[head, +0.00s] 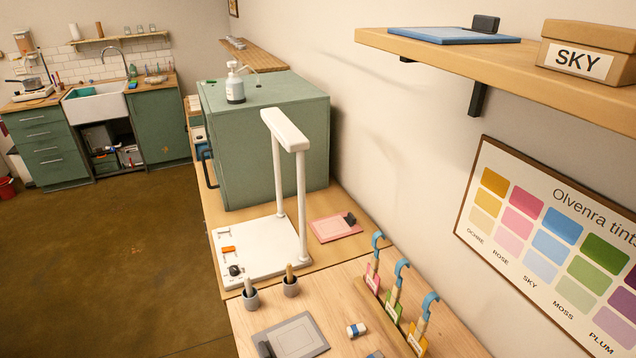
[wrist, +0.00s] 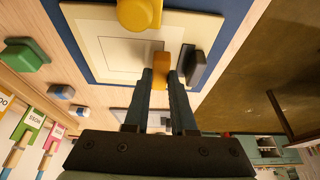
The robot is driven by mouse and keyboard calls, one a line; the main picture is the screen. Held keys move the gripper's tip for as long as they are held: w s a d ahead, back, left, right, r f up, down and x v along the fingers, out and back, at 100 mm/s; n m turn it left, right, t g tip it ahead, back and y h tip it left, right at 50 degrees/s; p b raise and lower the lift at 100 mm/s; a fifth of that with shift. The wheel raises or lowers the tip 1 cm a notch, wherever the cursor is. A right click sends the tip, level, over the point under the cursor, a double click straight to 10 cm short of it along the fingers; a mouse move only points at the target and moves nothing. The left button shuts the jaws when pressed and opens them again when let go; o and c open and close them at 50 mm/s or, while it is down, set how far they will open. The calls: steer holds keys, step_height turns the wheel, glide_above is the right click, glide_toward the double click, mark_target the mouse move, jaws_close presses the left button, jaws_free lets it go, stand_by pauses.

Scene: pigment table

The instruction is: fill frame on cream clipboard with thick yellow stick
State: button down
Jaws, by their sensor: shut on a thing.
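The cream clipboard (wrist: 90,48) shows in the wrist view, lying on a dark blue surface. A thin rectangular frame (wrist: 116,56) is drawn on it, and its visible inside is plain cream. My gripper (wrist: 163,78) is shut on a yellow-orange stick (wrist: 161,62). The stick is over the clipboard, near the right side of the drawn frame; whether its tip touches the board cannot be told. A dark clip (wrist: 195,67) sits just right of the stick. The head view shows neither my gripper nor this clipboard.
A rounded yellow thing (wrist: 138,13) stands over the top of the clipboard in the wrist view. A green block (wrist: 27,55) lies to the left. The head view shows a grey clipboard (head: 294,338), hanging tagged tools (head: 396,295), a pink clipboard (head: 332,230) and a white stand (head: 262,262).

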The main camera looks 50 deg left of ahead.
steer(key=shift+f+b, duration=0.5)
steer(key=shift+f, duration=0.25)
steer(key=shift+w, duration=0.1)
steer(key=shift+w+d+r+b, duration=0.1)
steer(key=shift+w+d+b, duration=0.1)
steer(key=shift+w, duration=0.4)
steer(key=shift+w+d+r+b, duration=0.1)
steer(key=shift+w+d+b, duration=0.1)
steer(key=shift+w, duration=0.4)
steer(key=shift+w+d+f+b, duration=0.1)
steer(key=shift+w+d+b, duration=0.25)
steer(key=shift+w, duration=0.4)
steer(key=shift+w+d+f+b, duration=0.15)
steer(key=shift+w+b, duration=0.25)
steer(key=shift+w, duration=0.4)
steer(key=shift+w+d+b, duration=0.3)
steer(key=shift+w+b, duration=0.1)
steer(key=shift+w, duration=0.35)
steer(key=shift+r, duration=0.2)
steer(key=shift+s, duration=0.1)
